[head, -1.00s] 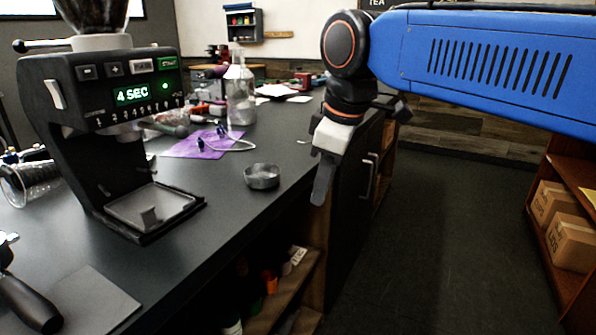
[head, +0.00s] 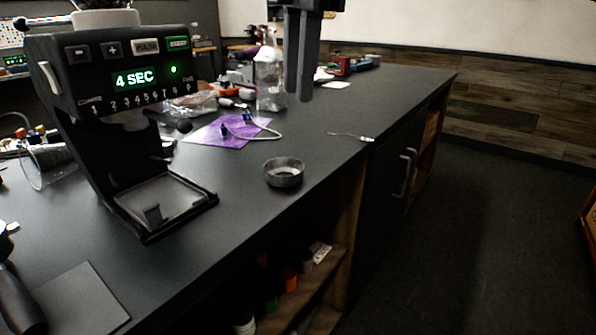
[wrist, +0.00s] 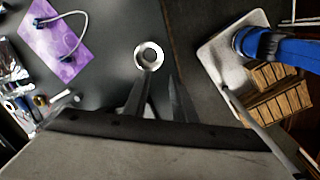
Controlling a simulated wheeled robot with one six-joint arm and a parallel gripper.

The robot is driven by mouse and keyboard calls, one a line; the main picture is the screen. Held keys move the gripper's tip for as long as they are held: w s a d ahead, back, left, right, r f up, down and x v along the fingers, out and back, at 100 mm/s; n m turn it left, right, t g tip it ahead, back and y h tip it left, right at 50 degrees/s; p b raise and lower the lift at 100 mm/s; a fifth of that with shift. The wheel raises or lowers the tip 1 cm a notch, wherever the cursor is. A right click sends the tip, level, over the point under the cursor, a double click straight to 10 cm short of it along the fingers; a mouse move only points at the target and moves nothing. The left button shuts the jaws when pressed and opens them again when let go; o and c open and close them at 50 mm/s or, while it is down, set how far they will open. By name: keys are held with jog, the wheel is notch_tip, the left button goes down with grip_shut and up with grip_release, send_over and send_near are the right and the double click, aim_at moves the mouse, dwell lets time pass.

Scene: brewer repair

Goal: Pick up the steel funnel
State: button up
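The steel funnel (head: 284,178) is a short round grey metal ring with an open top. It stands on the dark counter near its front edge, right of the grinder. In the wrist view the funnel (wrist: 149,55) is seen from above, just beyond my fingertips. My gripper (head: 300,97) points down at the top of the head view, above the counter and apart from the funnel. In the wrist view my gripper (wrist: 159,80) has a gap between its two fingers, with nothing held.
The black grinder (head: 125,120) stands left of the funnel, its display reading 4 SEC. A small thin tool (head: 352,137) lies to the right. The counter around the funnel is clear.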

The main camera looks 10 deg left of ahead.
send_near(292, 168)
jog(key=s, duration=0.1)
jog(key=s+d, duration=0.1)
jog(key=s, duration=0.1)
jog(key=s+f, duration=0.1)
jog(key=s, duration=0.1)
jog(key=shift+d, duration=0.15)
jog(key=shift+s+a+f, duration=0.1)
jog(key=shift+f, duration=1.3)
jog(key=shift+a+f, duration=0.15)
jog(key=shift+f, duration=1.2)
jog(key=shift+c, duration=0.5)
grip_shut()
